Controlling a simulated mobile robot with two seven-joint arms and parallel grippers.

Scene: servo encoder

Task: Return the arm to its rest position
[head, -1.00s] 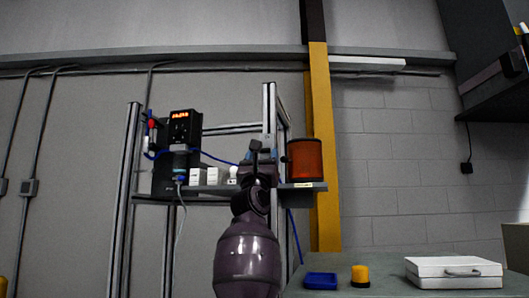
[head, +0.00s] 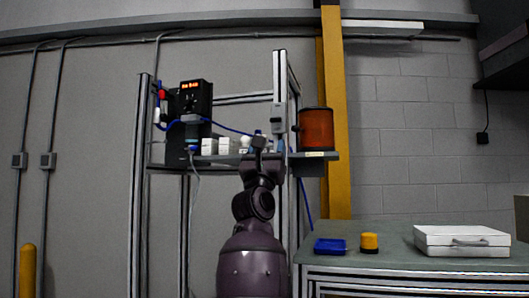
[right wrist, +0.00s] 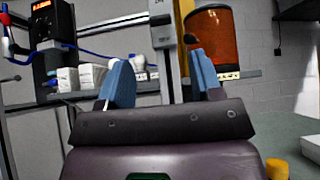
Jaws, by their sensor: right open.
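My right arm rises in the middle of the head view, and its right gripper (head: 262,140) is in front of the shelf. In the right wrist view its two blue fingers (right wrist: 160,75) stand apart with nothing between them; the gripper is open and empty. A black servo device with a red lit display (head: 195,97) is on the frame at the left of the shelf, with a blue cable. It also shows at the upper left of the right wrist view (right wrist: 53,30). My left gripper is in neither view.
The grey shelf (head: 322,157) holds small white boxes (head: 209,146) and an orange-brown cylinder (head: 316,130). The bench (head: 385,262) at the right carries a blue tray (head: 330,246), a yellow-capped item (head: 369,242) and a white case (head: 462,240). A yellow post (head: 26,270) stands at far left.

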